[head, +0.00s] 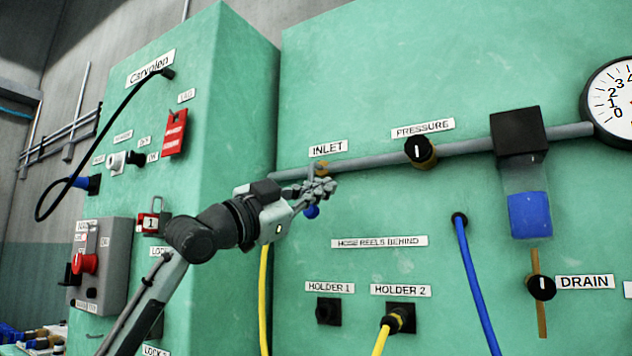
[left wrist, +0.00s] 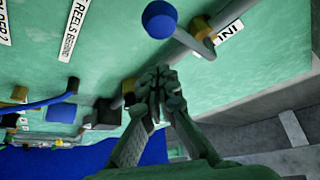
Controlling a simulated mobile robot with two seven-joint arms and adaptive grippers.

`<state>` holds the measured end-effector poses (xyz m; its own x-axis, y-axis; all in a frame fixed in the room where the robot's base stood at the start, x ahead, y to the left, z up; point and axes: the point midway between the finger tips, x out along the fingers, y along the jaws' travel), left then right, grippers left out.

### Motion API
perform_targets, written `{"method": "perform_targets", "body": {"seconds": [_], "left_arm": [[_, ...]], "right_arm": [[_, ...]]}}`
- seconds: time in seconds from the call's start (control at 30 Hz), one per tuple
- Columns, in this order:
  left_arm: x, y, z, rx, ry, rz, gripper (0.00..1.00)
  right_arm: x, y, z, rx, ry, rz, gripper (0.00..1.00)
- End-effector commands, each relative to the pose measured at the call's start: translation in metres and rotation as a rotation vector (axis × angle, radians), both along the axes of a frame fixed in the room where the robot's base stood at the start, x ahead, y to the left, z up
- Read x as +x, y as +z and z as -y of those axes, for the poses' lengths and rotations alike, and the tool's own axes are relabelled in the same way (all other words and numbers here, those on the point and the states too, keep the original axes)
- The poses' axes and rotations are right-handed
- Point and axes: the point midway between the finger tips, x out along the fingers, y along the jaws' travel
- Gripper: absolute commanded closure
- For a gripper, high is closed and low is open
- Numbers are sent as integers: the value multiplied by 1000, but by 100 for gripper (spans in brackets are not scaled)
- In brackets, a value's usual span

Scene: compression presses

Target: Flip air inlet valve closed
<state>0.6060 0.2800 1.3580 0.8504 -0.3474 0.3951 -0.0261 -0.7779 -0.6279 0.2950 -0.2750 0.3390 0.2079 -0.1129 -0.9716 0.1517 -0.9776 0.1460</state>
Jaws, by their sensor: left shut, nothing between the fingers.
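The air inlet valve sits on the grey pipe under the INLET label (head: 328,148). Its brass body (head: 321,166) shows just above my left gripper in the head view. Its blue ball knob (head: 312,211) shows just below the gripper, so the lever points down from the pipe; the gripper hides part of it. In the left wrist view the blue knob (left wrist: 160,19) and its grey lever (left wrist: 193,40) are in clear sight, apart from the fingertips. My left gripper (head: 322,188) is shut and empty in front of the valve; its fingers also show in the wrist view (left wrist: 158,85). My right gripper is not in view.
The pipe (head: 465,145) runs right along the green panel to the pressure knob (head: 420,151), a filter with a blue bowl (head: 530,214) and a gauge (head: 612,103). Yellow and blue hoses (head: 474,280) hang below. A green cabinet with switches (head: 175,130) stands at left.

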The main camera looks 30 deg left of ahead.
Motion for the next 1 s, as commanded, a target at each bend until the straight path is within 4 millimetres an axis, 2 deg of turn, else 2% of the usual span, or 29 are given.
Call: {"method": "perform_targets", "body": {"seconds": [0.07, 0.1, 0.37, 0.6, 0.77, 1.0], "left_arm": [[2, 2, 3, 0, -3, 0, 100], [-2, 0, -1, 0, 0, 2, 100], [-40, -3, -24, 4, 0, 2, 100], [-72, -2, -45, 2, -1, 1, 100], [-82, -1, -49, 1, -4, 1, 100], [-83, 0, -50, 1, -5, 1, 100]], "right_arm": [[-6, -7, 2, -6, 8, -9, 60], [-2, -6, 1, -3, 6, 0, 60], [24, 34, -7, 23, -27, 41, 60], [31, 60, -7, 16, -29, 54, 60], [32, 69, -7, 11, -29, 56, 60], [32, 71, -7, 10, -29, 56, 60]]}}
